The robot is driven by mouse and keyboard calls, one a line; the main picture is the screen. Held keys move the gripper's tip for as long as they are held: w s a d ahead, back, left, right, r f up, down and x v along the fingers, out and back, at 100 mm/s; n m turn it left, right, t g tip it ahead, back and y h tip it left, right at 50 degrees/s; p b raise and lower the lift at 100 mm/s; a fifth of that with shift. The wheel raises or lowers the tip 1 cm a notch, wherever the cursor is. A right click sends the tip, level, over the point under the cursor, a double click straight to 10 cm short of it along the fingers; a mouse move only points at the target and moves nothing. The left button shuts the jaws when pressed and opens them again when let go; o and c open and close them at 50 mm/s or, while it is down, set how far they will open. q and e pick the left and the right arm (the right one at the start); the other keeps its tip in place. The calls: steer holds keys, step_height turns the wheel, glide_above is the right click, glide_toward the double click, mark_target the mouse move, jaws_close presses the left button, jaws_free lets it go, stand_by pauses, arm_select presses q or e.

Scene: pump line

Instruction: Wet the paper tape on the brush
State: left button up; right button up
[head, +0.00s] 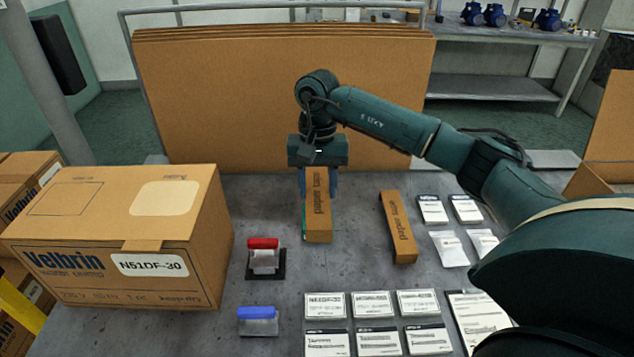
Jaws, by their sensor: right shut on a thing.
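My right gripper (319,186) points down over the table with its fingers on both sides of a slim brown carton (318,225) with dark print, and is shut on it. The carton stands or hangs close to the tabletop; I cannot tell if it touches. A red-topped holder with a pale body (264,260) sits on a black base left of the gripper. A blue-topped piece with a pale lower part (258,324) lies nearer to me. I cannot make out for sure which of these is the brush, nor any paper tape. My left gripper is not in view.
A large Velbrin carton (115,240) stands at the left. A second slim carton (398,228) lies right of the held one. Several label cards and small packets (371,304) cover the front right. Upright cardboard sheets (220,100) stand behind. Bare table lies between the slim cartons.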

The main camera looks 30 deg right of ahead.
steer(key=shift+f+b, duration=0.45)
steer(key=shift+f, duration=0.45)
steer(key=shift+f+b, duration=0.9)
steer(key=shift+f, duration=0.65)
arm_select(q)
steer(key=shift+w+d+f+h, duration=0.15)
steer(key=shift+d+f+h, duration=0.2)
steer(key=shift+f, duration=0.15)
arm_select(e)
steer(key=shift+f, duration=0.2)
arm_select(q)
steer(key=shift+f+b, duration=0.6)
arm_select(e)
steer(key=shift+f, duration=0.6)
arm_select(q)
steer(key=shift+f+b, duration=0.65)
arm_select(e)
steer(key=shift+w+d, duration=0.35)
steer(key=shift+w, duration=0.2)
steer(key=shift+w+d, duration=0.35)
steer(key=shift+w, duration=0.2)
steer(key=shift+w, duration=0.1)
